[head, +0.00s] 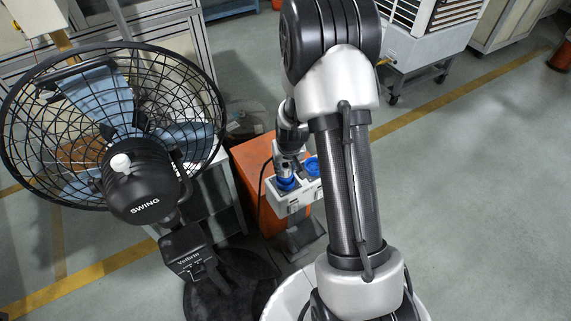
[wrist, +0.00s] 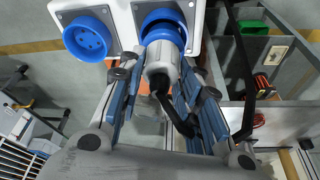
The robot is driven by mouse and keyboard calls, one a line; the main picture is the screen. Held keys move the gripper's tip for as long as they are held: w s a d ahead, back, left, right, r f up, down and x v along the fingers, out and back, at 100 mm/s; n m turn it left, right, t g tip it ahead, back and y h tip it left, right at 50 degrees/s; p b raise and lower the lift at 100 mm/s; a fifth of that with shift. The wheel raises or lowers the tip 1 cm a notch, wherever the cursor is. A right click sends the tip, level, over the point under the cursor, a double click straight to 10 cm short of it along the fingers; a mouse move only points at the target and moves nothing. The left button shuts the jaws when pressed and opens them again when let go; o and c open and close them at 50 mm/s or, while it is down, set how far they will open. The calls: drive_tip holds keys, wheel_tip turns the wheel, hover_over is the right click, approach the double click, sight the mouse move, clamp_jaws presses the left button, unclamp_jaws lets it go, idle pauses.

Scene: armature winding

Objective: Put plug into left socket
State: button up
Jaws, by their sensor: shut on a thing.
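The white socket box (head: 290,202) sits beside the orange cabinet in the head view and fills the top of the wrist view (wrist: 122,22). It has two blue sockets. The empty one (head: 312,166) is on the right in the head view and on the left in the wrist view (wrist: 88,38). My gripper (wrist: 156,76) is shut on the plug (wrist: 160,60), which has a grey body and a black cable. The plug's front meets the head view's left socket (head: 286,184), in line with it. I cannot tell how deep it sits. In the head view my gripper (head: 288,160) partly hides it.
A large black fan (head: 140,180) stands close on the left. The orange cabinet (head: 248,165) is behind the box. A white air cooler (head: 425,35) stands at the back right. Open grey floor lies to the right. An open bin (wrist: 270,70) is right of the box in the wrist view.

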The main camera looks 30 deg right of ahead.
drive_tip(key=shift+f+b, duration=0.6)
drive_tip(key=o, duration=0.8)
drive_tip(key=shift+r, duration=0.15)
drive_tip(key=shift+p+v, duration=3.45)
drive_tip(key=shift+v, duration=2)
